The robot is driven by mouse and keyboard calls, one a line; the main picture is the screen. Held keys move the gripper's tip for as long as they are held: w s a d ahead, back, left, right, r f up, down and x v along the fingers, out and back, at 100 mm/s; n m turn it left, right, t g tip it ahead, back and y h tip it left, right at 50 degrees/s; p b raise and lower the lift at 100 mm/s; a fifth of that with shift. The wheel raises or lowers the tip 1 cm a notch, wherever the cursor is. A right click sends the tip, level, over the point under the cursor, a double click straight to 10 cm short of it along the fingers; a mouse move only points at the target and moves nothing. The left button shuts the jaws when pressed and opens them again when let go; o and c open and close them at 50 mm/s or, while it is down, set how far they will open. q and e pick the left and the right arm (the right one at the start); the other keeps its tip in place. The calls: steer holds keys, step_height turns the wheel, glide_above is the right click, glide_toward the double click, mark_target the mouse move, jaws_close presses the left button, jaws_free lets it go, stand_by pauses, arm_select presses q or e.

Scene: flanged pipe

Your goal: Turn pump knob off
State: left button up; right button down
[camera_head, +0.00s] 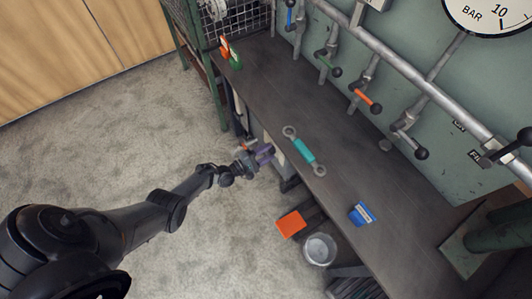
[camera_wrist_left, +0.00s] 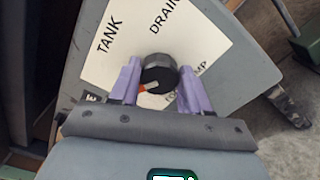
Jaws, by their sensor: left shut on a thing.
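The pump knob (camera_wrist_left: 159,70) is a round black knob with an orange and white pointer mark. It sits on a white label plate (camera_wrist_left: 120,50) reading TANK, DRAIN and a partly hidden word ending in MP. The pointer mark faces the lower left of the wrist view. My left gripper (camera_wrist_left: 160,82) has its purple fingers on either side of the knob, shut on it. In the head view my left gripper (camera_head: 264,154) is at the front side of the workbench, and the knob cannot be made out there. My right gripper is in neither view.
The dark workbench (camera_head: 285,88) carries a teal-handled wrench (camera_head: 303,150) and a blue box (camera_head: 361,214). Below its front edge are an orange item (camera_head: 291,224) and a metal bucket (camera_head: 320,249). Valves with coloured handles line the wall pipe. Open carpeted floor lies left.

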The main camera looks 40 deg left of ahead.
arm_select(q)
steer(key=o, duration=1.1)
steer(key=shift+c, duration=0.2)
steer(key=shift+s+a+p, duration=0.15)
steer(key=shift+s+p, duration=0.2)
steer(key=shift+s, duration=0.25)
steer(key=p+v, duration=0.2)
steer(key=v, duration=0.7)
steer(key=shift+s, duration=0.25)
steer(key=shift+a, duration=0.15)
